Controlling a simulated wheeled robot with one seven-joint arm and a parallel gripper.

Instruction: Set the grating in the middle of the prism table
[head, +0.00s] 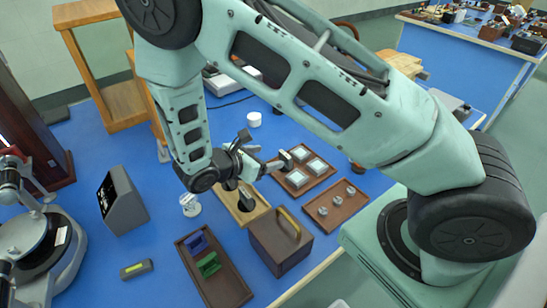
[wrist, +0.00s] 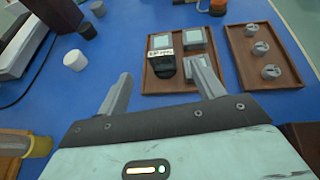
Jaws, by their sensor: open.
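The grating appears to be a small dark holder with a pale printed label (wrist: 162,66), standing at the near left of a brown tray of square pale plates. In the head view its pale label (head: 285,158) shows just beyond my fingertips. My gripper (wrist: 162,70) is open and empty, its fingers pointing toward the holder. The holder appears between the fingertips in the picture, nearer the right finger; I cannot tell whether they touch. My gripper also shows in the head view (head: 275,167). The grey spectrometer (head: 62,262) stands at far left, partly cut off; its prism table is not clearly made out.
The plate tray (head: 297,192) lies beside a tray of round grey knobs (head: 325,231). A brown box with a handle (head: 280,253), a tray with blue and green pieces (head: 222,287) and a dark sloped box (head: 123,203) stand nearer. Blue bench is clear around the white cup (head: 254,119).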

